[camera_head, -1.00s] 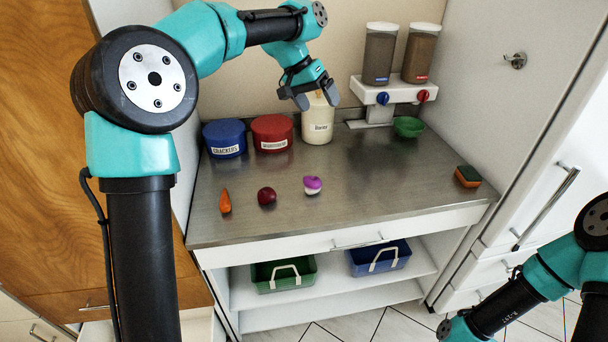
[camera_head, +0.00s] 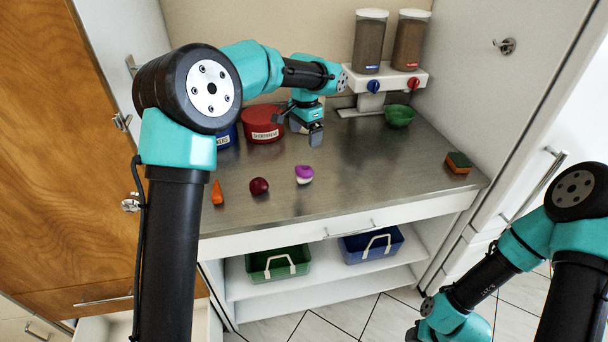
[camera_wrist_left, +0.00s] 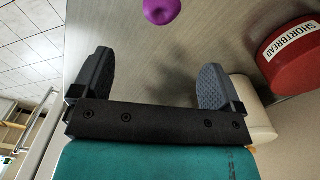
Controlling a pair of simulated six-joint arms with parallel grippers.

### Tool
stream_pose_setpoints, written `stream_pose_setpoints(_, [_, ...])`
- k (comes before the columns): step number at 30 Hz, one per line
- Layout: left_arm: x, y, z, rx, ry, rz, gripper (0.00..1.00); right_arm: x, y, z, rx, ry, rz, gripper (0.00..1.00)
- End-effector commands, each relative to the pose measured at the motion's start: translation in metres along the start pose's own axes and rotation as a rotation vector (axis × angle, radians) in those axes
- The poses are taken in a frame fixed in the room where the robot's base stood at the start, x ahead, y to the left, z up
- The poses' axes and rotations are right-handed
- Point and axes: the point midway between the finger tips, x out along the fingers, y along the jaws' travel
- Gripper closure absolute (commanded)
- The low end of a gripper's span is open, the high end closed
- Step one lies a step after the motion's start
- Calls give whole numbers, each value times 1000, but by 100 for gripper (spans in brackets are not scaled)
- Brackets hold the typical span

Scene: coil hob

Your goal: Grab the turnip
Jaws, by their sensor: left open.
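The turnip (camera_head: 304,174), purple on top and white below, lies on the metal worktop near its front edge. In the left wrist view only its purple part (camera_wrist_left: 162,10) shows, cut off at the top edge. My left gripper (camera_head: 298,127) is open and empty, above the worktop and behind the turnip, apart from it. In the left wrist view its two fingers (camera_wrist_left: 153,75) are spread wide with bare worktop between them. My right arm shows at the lower right, but its gripper fingers do not show.
A dark red beet-like vegetable (camera_head: 259,186) and an orange carrot (camera_head: 217,193) lie left of the turnip. A red tub (camera_head: 262,122), blue tub (camera_head: 228,136), green bowl (camera_head: 399,116) and sponge (camera_head: 458,162) stand around.

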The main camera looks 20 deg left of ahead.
Motion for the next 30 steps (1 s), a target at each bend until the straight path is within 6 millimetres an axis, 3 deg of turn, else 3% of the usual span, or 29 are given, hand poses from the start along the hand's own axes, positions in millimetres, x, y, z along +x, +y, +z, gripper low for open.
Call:
stream_pose_setpoints(12, [73,0,0,0,-3,2,8,0,0,0,0,0,0,57])
stream_pose_setpoints(18, [99,0,0,1,-1,1,8,0,0,0,0,0,0,57])
stream_pose_setpoints(30, [104,0,0,0,0,0,8,0,0,0,0,0,0,57])
